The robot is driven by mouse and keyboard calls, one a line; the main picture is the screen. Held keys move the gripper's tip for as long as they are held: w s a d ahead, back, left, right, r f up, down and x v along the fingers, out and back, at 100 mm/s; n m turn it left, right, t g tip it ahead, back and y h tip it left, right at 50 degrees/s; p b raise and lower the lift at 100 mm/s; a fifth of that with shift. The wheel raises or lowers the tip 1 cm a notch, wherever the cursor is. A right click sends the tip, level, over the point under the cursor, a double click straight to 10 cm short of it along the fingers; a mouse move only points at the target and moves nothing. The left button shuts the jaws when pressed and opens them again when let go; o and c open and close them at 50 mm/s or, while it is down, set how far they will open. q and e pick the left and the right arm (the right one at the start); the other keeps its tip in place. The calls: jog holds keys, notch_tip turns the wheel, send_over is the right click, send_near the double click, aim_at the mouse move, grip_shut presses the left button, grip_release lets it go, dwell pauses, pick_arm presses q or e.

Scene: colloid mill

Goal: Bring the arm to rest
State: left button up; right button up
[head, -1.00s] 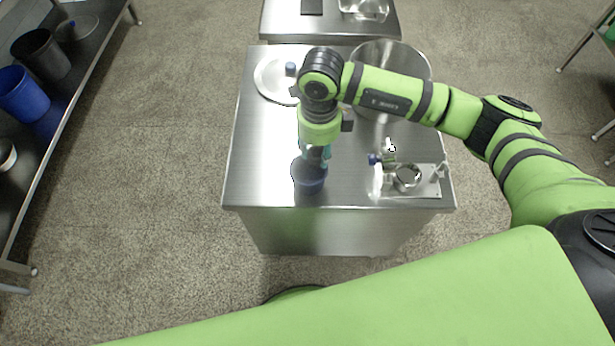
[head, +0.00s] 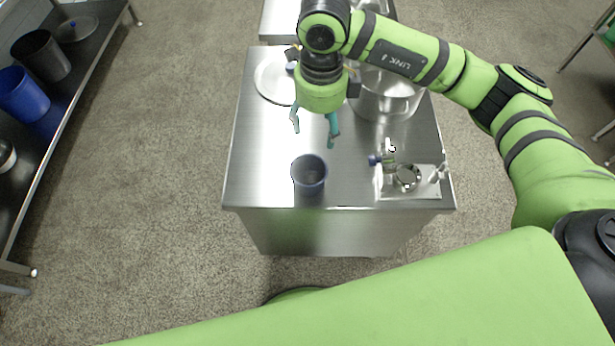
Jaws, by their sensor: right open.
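My right arm comes in from the right over the steel table (head: 260,180). My right gripper (head: 314,138) hangs above the table with its two teal fingers spread apart. It is open and nothing is between the fingers. A dark blue cup (head: 309,172) stands on the table just in front of the gripper, nearer the table's front edge and apart from the fingers. My left gripper is not in view.
A metal fitting with a blue part (head: 388,160) stands on a plate at the table's right front. A large steel pot (head: 388,95) and a round lid (head: 268,80) are behind, partly hidden by my arm. A shelf at left holds a blue bucket (head: 22,94) and a black bucket (head: 42,54).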

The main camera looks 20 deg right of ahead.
jog(key=shift+r, duration=1.35)
